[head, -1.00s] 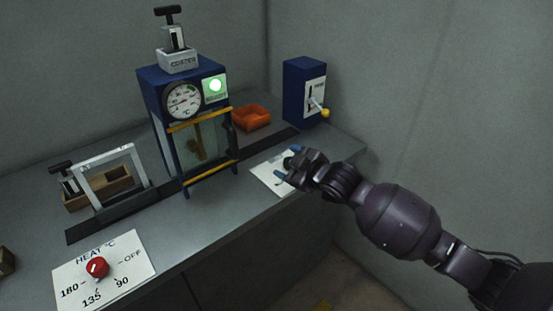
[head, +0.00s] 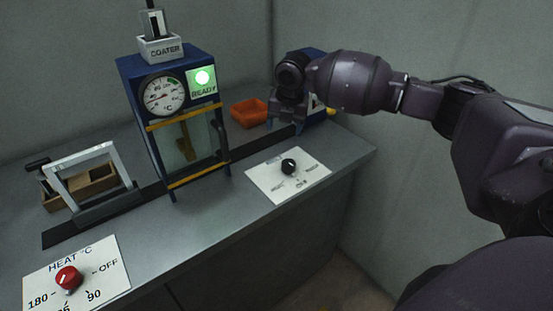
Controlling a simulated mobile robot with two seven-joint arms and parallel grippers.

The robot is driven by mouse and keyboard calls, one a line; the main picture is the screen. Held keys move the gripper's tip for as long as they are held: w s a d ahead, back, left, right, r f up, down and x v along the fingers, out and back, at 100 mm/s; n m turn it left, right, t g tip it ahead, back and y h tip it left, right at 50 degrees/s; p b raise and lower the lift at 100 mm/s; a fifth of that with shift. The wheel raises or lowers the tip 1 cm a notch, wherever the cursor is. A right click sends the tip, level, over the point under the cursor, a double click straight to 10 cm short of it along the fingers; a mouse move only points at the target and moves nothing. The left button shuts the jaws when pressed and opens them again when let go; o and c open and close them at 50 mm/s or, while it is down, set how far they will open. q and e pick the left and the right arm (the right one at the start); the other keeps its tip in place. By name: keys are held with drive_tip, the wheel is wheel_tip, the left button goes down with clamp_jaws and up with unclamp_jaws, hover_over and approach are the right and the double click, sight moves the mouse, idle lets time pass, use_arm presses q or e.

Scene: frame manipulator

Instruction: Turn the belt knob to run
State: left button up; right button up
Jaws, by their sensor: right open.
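The belt knob (head: 289,166) is a small black knob on a white plate (head: 262,182) on the right part of the counter. My left gripper is not in view.
The blue coater (head: 125,80) with a gauge and a lit green READY lamp (head: 203,78) stands left of the knob. An orange tray (head: 248,112) lies behind. A red heat knob (head: 68,278) is front left. A metal frame (head: 82,172) stands by a wooden box on the dark belt (head: 62,236).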

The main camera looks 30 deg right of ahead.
sight(289, 162)
drive_tip(key=f+n, duration=0.2)
drive_tip(key=f, duration=0.1)
drive_tip(key=s+f+n+g+b, duration=0.1)
drive_tip(key=f+n, duration=0.1)
drive_tip(key=f, duration=0.2)
drive_tip(key=s+f+n+g, duration=0.1)
drive_tip(key=f, duration=0.3)
drive_tip(key=shift+s+f+n, duration=0.15)
drive_tip(key=shift+s+n, duration=0.1)
drive_tip(key=shift+n, duration=0.15)
